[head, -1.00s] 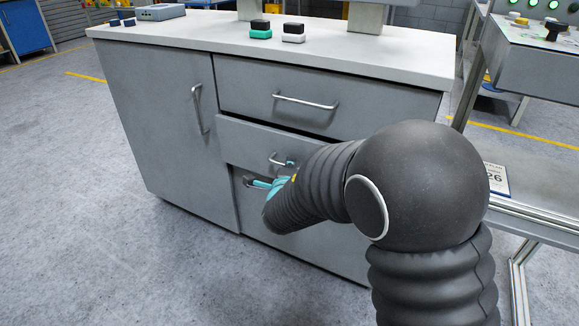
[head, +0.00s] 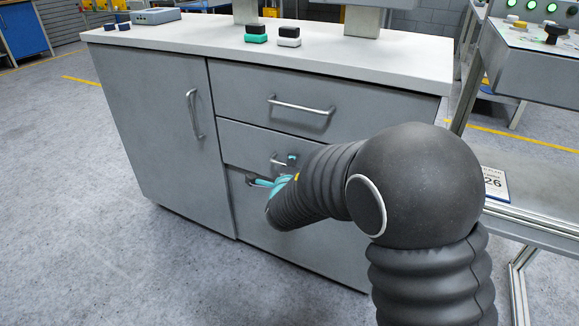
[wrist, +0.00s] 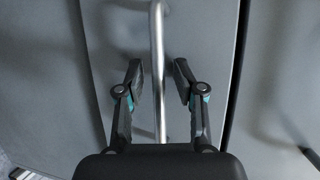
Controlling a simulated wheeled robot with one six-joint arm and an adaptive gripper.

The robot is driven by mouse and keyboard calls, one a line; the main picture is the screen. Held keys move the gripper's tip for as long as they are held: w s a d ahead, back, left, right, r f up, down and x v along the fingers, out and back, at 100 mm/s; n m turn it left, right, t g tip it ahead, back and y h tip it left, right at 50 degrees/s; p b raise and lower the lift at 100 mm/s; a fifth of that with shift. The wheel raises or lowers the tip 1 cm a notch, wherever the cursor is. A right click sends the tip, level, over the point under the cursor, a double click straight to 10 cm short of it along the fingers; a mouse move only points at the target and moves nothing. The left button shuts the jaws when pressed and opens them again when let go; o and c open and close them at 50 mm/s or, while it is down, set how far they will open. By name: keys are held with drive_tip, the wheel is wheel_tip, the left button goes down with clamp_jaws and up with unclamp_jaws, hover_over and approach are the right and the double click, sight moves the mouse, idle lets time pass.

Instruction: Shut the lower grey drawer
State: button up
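The grey drawer (head: 240,142) below the top drawer sits nearly flush with the cabinet; a thin dark gap shows along its upper edge, and I cannot tell whether it is fully shut. Its metal bar handle shows in the head view (head: 274,159) and runs upright in the wrist view (wrist: 158,50). My gripper (wrist: 158,72) is open, with one finger on each side of the bar and space between. In the head view my gripper (head: 277,172) is at this drawer front, partly hidden by my arm, which also covers the drawer's right part.
The top drawer (head: 240,90) is shut above. A grey door (head: 150,120) with an upright handle is on the left. Another grey front (head: 260,215) is below. Small blocks stand on the white worktop (head: 190,42). A metal-framed bench (head: 530,200) is close on the right.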

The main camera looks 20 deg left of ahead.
drive_tip(key=v, duration=1.2)
idle(0.4)
